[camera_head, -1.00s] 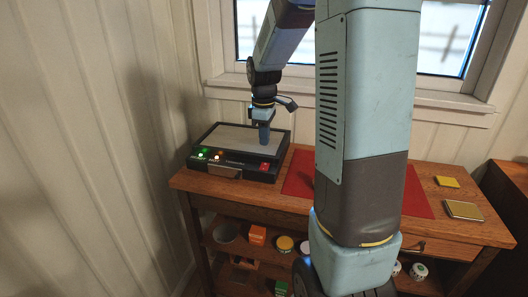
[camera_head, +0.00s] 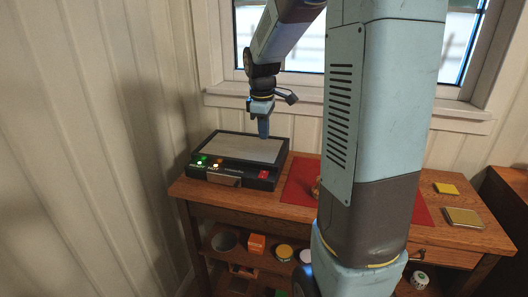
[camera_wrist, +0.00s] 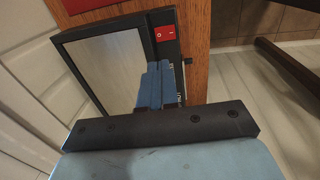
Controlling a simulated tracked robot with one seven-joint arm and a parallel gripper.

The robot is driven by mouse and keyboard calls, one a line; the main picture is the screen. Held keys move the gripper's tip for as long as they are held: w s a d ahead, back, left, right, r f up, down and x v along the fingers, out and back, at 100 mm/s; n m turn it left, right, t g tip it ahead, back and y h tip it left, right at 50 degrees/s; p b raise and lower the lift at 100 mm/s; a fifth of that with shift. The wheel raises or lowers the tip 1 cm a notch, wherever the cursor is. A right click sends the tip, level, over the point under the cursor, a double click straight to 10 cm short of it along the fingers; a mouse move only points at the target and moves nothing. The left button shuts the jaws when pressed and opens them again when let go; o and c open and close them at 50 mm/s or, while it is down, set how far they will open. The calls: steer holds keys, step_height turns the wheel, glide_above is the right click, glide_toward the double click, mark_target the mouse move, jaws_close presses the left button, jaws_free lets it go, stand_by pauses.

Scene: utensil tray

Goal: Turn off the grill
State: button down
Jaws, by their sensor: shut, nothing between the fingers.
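The grill (camera_head: 240,147) is a black box with a grey plate on top, at the left of the wooden table. My gripper (camera_head: 263,133) points down above the right part of the grill. In the wrist view its blue fingers (camera_wrist: 155,85) are together and empty, apart from the switch.
A red mat (camera_head: 300,180) lies right of the grill, partly hidden by my arm. Yellow sponge-like pieces (camera_head: 447,188) lie at the table's right. A shelf below holds an orange box (camera_head: 256,244) and other items. The window and wall stand behind.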

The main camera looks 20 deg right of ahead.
mark_target(265, 172)
steer(key=shift+f, duration=0.1)
steer(key=f, duration=0.4)
steer(key=w+f, duration=0.1)
steer(key=f, duration=0.4)
steer(key=d+f, duration=0.1)
steer(key=f, duration=0.3)
steer(key=shift+w+f, duration=0.2)
steer(key=shift+f, duration=0.15)
